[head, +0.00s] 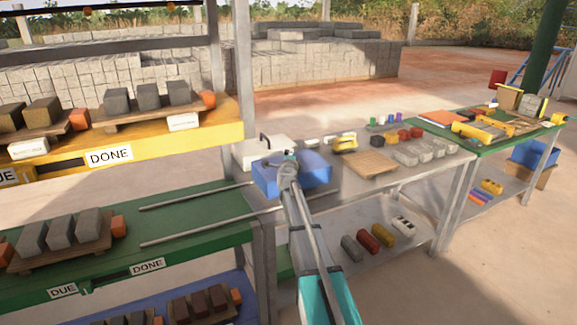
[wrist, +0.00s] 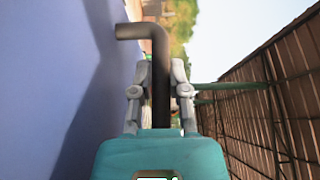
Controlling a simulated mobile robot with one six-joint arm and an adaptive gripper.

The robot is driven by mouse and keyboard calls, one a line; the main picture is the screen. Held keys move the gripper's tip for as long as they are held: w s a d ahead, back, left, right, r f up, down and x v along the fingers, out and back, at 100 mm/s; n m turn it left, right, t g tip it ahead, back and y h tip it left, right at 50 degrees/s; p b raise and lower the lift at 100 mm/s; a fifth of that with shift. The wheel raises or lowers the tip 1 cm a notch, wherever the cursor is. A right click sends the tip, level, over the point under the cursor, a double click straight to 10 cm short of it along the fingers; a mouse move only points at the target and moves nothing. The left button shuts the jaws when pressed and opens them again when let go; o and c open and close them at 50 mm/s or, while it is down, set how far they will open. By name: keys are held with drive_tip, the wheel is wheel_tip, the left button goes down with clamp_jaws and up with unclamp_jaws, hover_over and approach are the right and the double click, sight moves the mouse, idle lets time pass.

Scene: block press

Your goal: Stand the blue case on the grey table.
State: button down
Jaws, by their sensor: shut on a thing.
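The blue case (head: 318,174) shows in the head view at the left end of the grey table (head: 345,186). My gripper (head: 289,163) is in front of it and hides part of its face. In the wrist view, my gripper (wrist: 160,75) is shut on a dark bent handle bar (wrist: 160,100), with the case's blue side (wrist: 60,90) filling the left. I cannot tell whether the case's underside touches the tabletop.
A white box (head: 250,150) with a dark handle stands just behind the case. A wooden board (head: 370,171), a yellow tool (head: 344,145) and several small blocks lie to the right. The green shelf (head: 190,218) with two rails is at left.

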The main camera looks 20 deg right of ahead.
drive_tip(key=shift+w+d+f+b, duration=0.2)
drive_tip(key=shift+f+b, duration=0.1)
drive_tip(key=shift+f, duration=0.15)
drive_tip(key=shift+f+b, duration=1.4)
drive_tip(key=c, duration=0.6)
unclamp_jaws()
drive_tip(key=shift+c, duration=0.2)
drive_tip(key=shift+s, duration=0.1)
drive_tip(key=v, duration=1.2)
